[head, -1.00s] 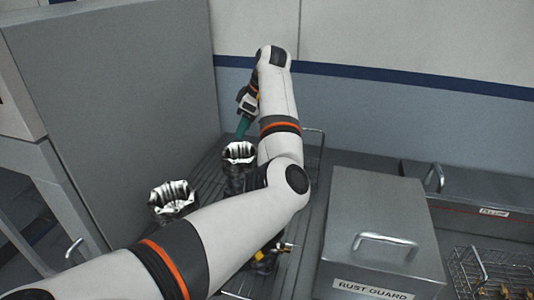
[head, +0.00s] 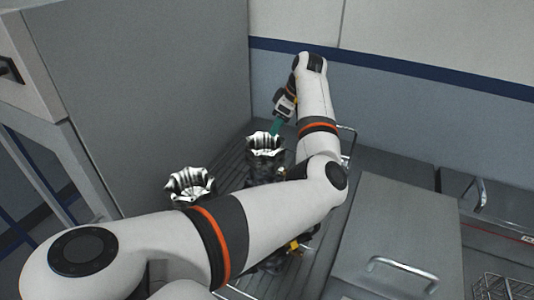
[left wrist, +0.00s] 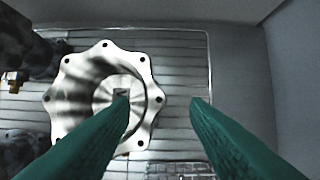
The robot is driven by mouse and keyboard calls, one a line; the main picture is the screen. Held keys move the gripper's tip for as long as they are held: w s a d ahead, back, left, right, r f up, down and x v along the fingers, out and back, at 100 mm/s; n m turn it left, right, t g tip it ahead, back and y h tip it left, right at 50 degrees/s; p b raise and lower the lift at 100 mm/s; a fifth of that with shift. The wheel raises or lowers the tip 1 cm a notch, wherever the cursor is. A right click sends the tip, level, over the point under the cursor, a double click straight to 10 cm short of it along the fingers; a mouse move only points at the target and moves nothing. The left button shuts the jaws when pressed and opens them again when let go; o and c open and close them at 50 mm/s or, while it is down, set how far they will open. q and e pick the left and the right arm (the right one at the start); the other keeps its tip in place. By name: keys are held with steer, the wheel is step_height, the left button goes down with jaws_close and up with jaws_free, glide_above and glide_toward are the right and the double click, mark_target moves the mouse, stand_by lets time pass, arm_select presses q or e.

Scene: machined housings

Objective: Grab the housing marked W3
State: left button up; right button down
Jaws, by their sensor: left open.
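Two metal housings with scalloped rims show in the head view, a nearer one (head: 190,186) and a farther one (head: 265,146). My left gripper (head: 276,127) has green fingers and hangs by the upper right of the farther housing. In the left wrist view, my left gripper (left wrist: 158,98) is open and empty. A scalloped, bolt-holed housing (left wrist: 78,88) lies mostly left of the gap, with the left fingertip over its bore and the right fingertip over bare slats. A small dark mark shows in its bore, too small to read. I cannot tell which housing is W3.
A large grey cabinet wall (head: 150,90) stands left of the slatted surface (head: 318,262). A lidded grey box (head: 400,225) with a handle is at right. In the left wrist view, dark parts with a brass fitting (left wrist: 12,82) sit at the left edge.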

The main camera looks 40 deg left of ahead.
arm_select(q)
steer(key=x, duration=0.1)
steer(key=p+x, duration=0.1)
steer(key=x, duration=0.1)
steer(key=shift+s+d+f, duration=0.1)
steer(key=shift+s+f, duration=0.2)
steer(key=shift+s, duration=0.05)
steer(key=shift+f, duration=0.45)
jaws_close()
steer(key=shift+r, duration=0.2)
stand_by(0.6)
